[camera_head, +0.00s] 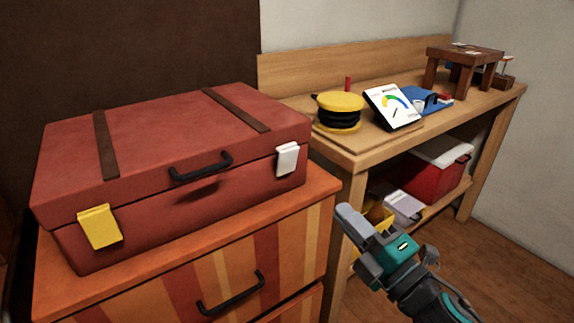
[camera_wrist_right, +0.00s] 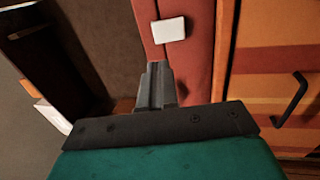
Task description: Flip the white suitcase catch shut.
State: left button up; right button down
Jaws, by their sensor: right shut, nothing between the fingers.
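A closed red suitcase (camera_head: 170,150) with two brown straps and a black handle (camera_head: 200,168) lies on a striped orange dresser. The white catch (camera_head: 287,158) is on the right of its front face, across the seam between lid and body. I cannot tell whether it is latched. A yellow catch (camera_head: 99,227) is at the front left. My right gripper (camera_head: 346,220) is shut and empty, to the right of and below the white catch, apart from it. In the right wrist view the white catch (camera_wrist_right: 169,30) is just beyond the shut fingertips (camera_wrist_right: 155,68). My left gripper is not seen.
The dresser (camera_head: 230,250) has a black drawer handle (camera_head: 231,293). A wooden workbench (camera_head: 350,150) to the right holds a yellow-and-black round object (camera_head: 340,110), a tablet-like panel (camera_head: 391,106) and a small stool (camera_head: 464,60). A red-and-white box (camera_head: 437,170) is on its lower shelf.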

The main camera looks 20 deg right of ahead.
jog(key=shift+r, duration=0.1)
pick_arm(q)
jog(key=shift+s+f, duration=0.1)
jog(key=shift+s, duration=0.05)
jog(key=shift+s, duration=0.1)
pick_arm(e)
jog(key=shift+a, duration=0.1)
pick_arm(q)
jog(key=shift+p, duration=0.35)
pick_arm(e)
send_near(290, 155)
jog(key=x, duration=0.7)
jog(key=shift+s, duration=0.1)
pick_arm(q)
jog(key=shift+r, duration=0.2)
pick_arm(e)
jog(key=p, duration=0.1)
jog(key=r+p, duration=0.1)
jog(key=p, duration=0.1)
jog(key=shift+w+g, duration=0.2)
jog(key=shift+g, duration=0.1)
jog(key=shift+f+b, duration=0.35)
jog(key=shift+b, duration=0.15)
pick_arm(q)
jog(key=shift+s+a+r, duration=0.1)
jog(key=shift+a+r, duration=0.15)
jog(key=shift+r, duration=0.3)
